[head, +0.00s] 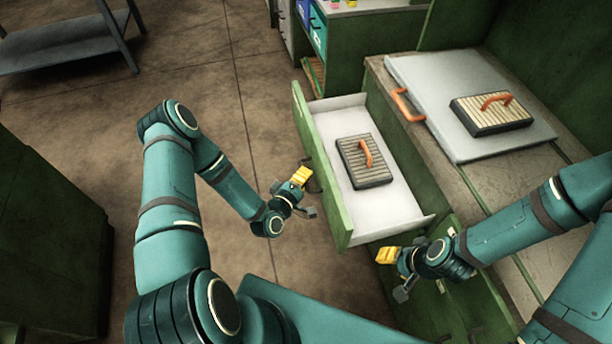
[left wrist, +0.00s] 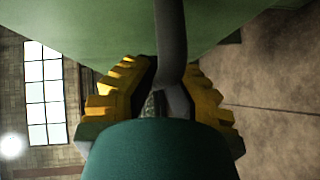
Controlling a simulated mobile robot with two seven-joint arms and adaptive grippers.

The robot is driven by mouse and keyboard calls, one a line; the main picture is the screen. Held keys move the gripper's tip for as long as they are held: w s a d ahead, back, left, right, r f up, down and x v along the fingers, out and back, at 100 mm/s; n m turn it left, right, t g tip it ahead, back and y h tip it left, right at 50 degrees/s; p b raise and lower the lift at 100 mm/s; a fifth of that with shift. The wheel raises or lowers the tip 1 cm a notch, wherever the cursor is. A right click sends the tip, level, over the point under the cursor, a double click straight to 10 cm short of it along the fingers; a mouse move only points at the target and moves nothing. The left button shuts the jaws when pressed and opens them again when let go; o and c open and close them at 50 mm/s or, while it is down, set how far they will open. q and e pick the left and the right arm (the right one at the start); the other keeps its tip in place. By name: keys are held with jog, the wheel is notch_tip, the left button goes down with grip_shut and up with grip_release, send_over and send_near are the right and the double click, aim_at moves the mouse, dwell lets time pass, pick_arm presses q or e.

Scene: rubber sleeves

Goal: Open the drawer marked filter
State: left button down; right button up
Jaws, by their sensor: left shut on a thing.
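A green-fronted drawer (head: 318,172) with a pale interior stands pulled out from the cabinet. A ribbed filter-like block (head: 364,161) with an orange handle lies inside it. No marking on the drawer front can be read. My left gripper (head: 301,176) is at the outer face of the drawer front, shut on its dark grey handle (left wrist: 171,45). In the left wrist view the handle bar passes between the yellow fingers (left wrist: 163,95). My right gripper (head: 388,256) is near the drawer's near end, above the lower cabinet; its finger opening cannot be made out.
The worktop (head: 455,190) beside the drawer carries a grey panel (head: 425,95) with an orange handle and a second ribbed block (head: 490,112). A shelf unit (head: 365,40) with coloured bins stands behind. The floor (head: 240,90) left of the drawer is clear.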

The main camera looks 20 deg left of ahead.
pick_arm(q)
jog(key=shift+w+a, duration=0.1)
jog(key=c, duration=1)
grip_release()
jog(key=s+a+r, duration=0.1)
jog(key=s, duration=1)
jog(key=shift+s+a+r, duration=0.35)
jog(key=shift+s, duration=0.05)
